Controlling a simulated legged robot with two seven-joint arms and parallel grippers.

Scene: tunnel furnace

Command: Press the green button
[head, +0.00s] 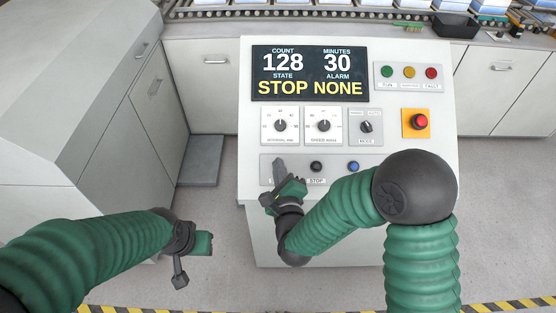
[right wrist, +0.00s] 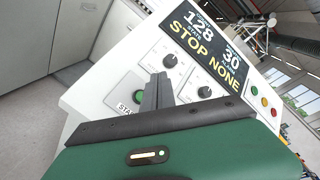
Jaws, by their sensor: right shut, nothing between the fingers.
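The green button (right wrist: 138,98) shows in the right wrist view on the lower part of the white control panel, beside a partly covered START label. My right gripper (head: 279,166) is shut and empty in front of the lower left of the panel and hides the green button in the head view. In the right wrist view its closed fingers (right wrist: 160,80) stand just right of the button; contact cannot be told. My left gripper (head: 203,243) hangs low at the left, away from the panel, its fingers not clear.
The display (head: 310,73) reads 128, 30, STOP and NONE. A black button (head: 316,166) and a blue button (head: 353,166) sit right of my right gripper. Above are two dials (head: 280,126), a mode switch (head: 366,127) and a red emergency button (head: 419,122). Grey cabinets stand left.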

